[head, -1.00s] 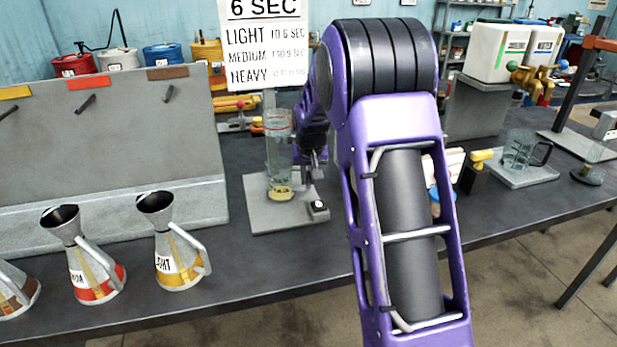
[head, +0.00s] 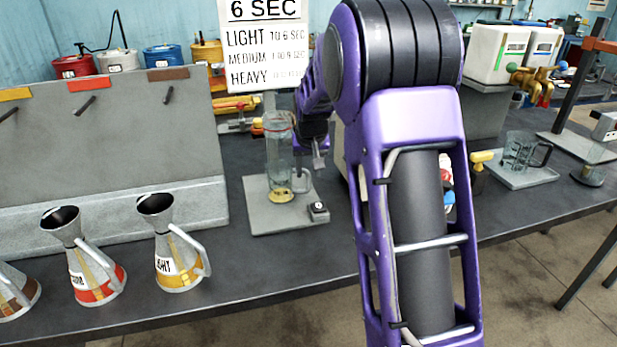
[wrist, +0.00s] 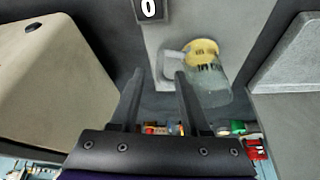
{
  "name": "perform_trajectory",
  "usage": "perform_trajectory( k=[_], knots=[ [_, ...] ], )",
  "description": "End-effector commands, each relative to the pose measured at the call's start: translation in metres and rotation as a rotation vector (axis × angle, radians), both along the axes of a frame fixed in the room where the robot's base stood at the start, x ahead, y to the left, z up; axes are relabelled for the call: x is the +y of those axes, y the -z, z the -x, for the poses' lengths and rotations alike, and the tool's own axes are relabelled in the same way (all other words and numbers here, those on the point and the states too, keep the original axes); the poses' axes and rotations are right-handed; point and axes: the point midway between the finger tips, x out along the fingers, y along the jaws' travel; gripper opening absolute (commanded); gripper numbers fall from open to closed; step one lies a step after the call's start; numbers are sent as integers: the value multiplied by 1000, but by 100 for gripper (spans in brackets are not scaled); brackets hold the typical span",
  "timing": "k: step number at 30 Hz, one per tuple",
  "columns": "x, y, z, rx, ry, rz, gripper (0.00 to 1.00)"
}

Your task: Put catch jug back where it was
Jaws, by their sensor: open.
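A clear glass jug (head: 279,160) stands upright on the grey base plate (head: 262,217) below the sign, with a little yellow at its bottom. Its handle points right, towards my gripper. The jug also shows in the wrist view (wrist: 212,85), with its handle in front of my fingertips. My gripper (wrist: 160,76) is open and empty, just short of the handle; in the head view it (head: 318,162) is right of the jug. A second clear glass jug (head: 518,152) stands on a grey tray (head: 525,179) at the right. The frames do not label either as the catch jug.
A timer (head: 318,210) sits on the base plate's front right corner and reads 0 in the wrist view. Several metal pouring cans (head: 178,262) stand at the left before a grey board (head: 110,150). White containers with taps (head: 535,78) stand at the back right.

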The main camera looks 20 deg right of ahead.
Motion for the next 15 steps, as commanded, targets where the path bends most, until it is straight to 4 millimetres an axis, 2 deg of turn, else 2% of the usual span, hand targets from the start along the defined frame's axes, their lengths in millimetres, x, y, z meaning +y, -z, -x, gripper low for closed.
perform_trajectory(
  k=[1,6,10,15],
  knots=[
    [1,-14,4,-5,0,0,46],
    [4,-45,18,-4,0,0,46],
    [5,-61,25,-2,0,0,46],
    [6,-70,29,0,0,0,46]
  ],
)
